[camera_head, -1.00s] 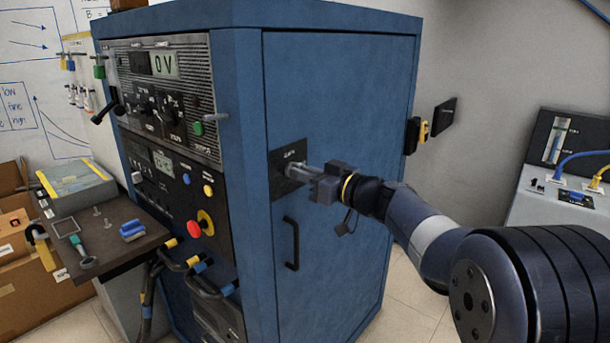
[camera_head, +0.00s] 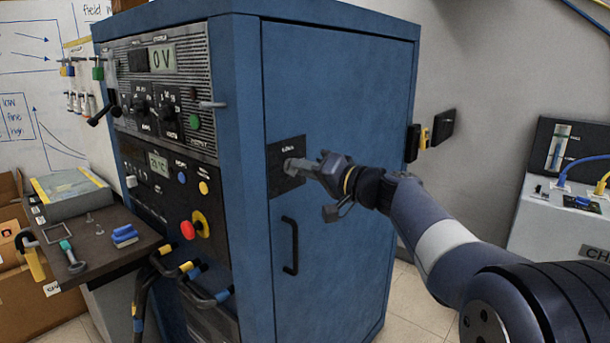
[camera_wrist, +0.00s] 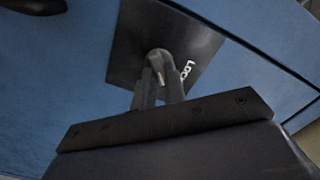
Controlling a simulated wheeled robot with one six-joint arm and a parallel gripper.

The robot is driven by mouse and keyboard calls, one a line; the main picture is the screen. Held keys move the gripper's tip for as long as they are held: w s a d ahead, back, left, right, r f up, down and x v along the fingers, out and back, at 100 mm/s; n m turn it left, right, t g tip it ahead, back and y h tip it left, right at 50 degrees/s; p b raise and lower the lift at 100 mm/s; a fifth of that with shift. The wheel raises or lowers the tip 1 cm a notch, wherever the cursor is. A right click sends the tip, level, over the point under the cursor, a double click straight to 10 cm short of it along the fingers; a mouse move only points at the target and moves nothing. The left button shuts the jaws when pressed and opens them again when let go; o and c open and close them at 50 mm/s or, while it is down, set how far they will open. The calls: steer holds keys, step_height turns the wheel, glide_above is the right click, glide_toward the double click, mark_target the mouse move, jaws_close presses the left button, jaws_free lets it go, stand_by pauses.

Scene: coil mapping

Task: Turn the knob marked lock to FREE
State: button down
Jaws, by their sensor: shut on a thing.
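The lock knob (camera_wrist: 160,60) is a grey knob on a black square plate (camera_head: 274,181) on the blue cabinet's right-hand face. In the wrist view the plate (camera_wrist: 122,60) shows the letters "LOC" beside the knob, and the rest of the word is hidden. My gripper (camera_head: 300,166) reaches the plate from the right, and its fingers are shut on the knob. In the wrist view the fingers (camera_wrist: 158,88) close on either side of it, rolled relative to the plate. No FREE mark is readable, and the knob's exact pointing is partly hidden.
The blue cabinet (camera_head: 340,100) has a black handle (camera_head: 290,245) below the plate. Its left face carries a red button (camera_head: 187,230) and cables. A side shelf (camera_head: 100,262) holds small tools. A grey device (camera_head: 560,215) stands at the far right.

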steer(key=shift+m, duration=3.9)
steer(key=shift+f+p, duration=0.1)
steer(key=shift+p, duration=0.2)
steer(key=c, duration=1.5)
jaws_free()
steer(key=shift+o, duration=0.2)
steer(key=v, duration=1)
steer(key=shift+s+d, duration=0.25)
steer(key=shift+d, duration=0.1)
